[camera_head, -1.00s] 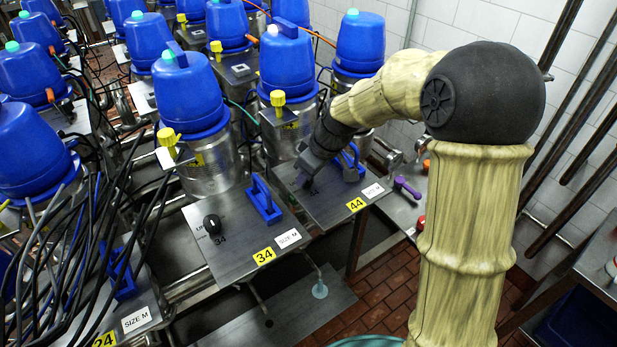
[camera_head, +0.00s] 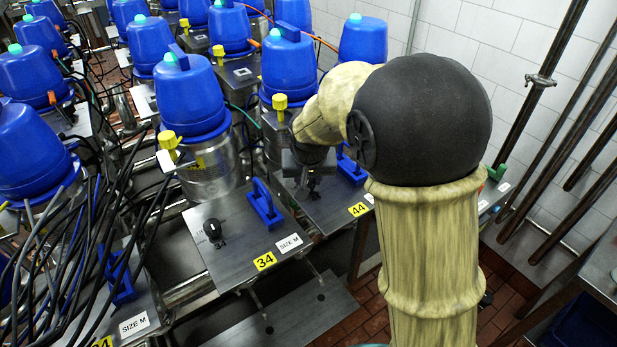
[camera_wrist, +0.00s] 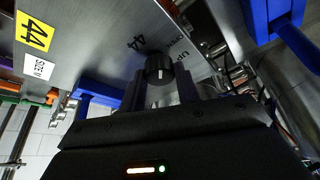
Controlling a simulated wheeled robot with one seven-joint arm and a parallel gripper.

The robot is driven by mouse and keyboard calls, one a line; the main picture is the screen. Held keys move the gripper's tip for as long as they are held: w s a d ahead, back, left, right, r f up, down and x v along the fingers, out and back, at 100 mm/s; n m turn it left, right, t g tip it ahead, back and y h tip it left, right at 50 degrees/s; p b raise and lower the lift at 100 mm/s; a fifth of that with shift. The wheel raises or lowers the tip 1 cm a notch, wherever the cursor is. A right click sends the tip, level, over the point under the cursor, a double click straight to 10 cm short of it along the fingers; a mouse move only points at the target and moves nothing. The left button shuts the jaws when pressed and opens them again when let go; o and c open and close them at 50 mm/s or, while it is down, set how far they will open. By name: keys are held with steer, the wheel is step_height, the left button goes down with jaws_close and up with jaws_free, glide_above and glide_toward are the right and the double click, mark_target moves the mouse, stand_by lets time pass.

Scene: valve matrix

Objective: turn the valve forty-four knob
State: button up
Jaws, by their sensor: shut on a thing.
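The valve forty-four knob (camera_wrist: 159,68) is a round black knob with a pale pointer line, on a metal plate (camera_wrist: 90,35) marked 44, in the wrist view. My gripper (camera_wrist: 160,88) is shut on the knob, one finger on each side. In the head view my gripper (camera_head: 306,182) reaches down to the plate (camera_head: 322,208) with the yellow 44 label (camera_head: 358,209). The knob is hidden there behind my gripper and arm.
A blue handle (camera_head: 349,165) stands on the same plate, right beside my gripper. The neighbouring plate 34 has a black knob (camera_head: 213,229) and a blue handle (camera_head: 264,204). Blue-topped canisters (camera_head: 288,68) stand behind. Black cables hang at the left.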

steer(key=shift+a+m+h, duration=0.1)
steer(key=shift+m+h, duration=0.2)
steer(key=shift+m, duration=0.3)
steer(key=o, duration=1)
steer(key=b+v, duration=0.2)
steer(key=v, duration=1.5)
steer(key=shift+r, duration=0.25)
